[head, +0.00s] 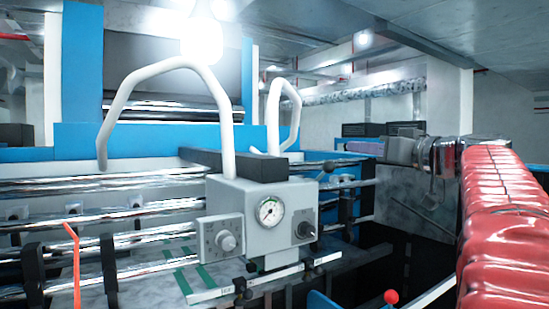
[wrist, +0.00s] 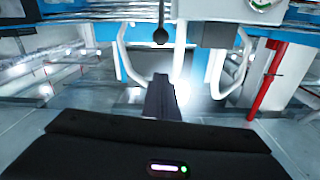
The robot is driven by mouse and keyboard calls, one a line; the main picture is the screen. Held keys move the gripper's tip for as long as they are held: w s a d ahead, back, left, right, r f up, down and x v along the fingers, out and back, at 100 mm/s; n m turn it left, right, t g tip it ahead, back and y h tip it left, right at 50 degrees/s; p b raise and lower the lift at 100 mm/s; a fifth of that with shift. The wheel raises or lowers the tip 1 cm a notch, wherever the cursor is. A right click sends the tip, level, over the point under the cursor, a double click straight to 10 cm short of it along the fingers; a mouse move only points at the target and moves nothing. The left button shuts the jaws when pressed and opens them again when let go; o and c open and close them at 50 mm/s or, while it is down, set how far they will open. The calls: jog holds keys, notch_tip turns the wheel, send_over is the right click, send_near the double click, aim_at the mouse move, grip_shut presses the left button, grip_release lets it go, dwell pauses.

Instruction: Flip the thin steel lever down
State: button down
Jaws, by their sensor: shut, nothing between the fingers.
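The thin steel lever with a black ball knob (head: 328,166) stands beside the right side of the grey control box in the head view, tilted up. In the wrist view, which looks upside down, its knob (wrist: 160,36) hangs on a thin rod from the top edge, ahead of my gripper. My gripper (wrist: 163,84) is shut and empty, its dark fingers pointing toward the machine. In the head view my gripper (head: 362,147) reaches in from the right, to the right of the knob and slightly above it. The two look apart. The lever's base is mostly hidden.
A red ball knob (head: 391,297) stands low at the right. A red post (wrist: 267,78) shows in the wrist view.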

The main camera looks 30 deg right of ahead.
jog(key=shift+d+r, duration=0.25)
jog(key=shift+r, duration=0.05)
jog(key=w, duration=0.9)
jog(key=shift+w+r, duration=0.15)
jog(key=shift+w, duration=0.25)
jog(key=shift+s+a+f, duration=0.1)
jog(key=shift+s+f, duration=0.2)
jog(key=shift+f, duration=0.6)
jog(key=shift+s+a+f, duration=0.1)
jog(key=shift+s+f, duration=0.15)
jog(key=shift+f, duration=0.65)
jog(key=shift+s, duration=0.1)
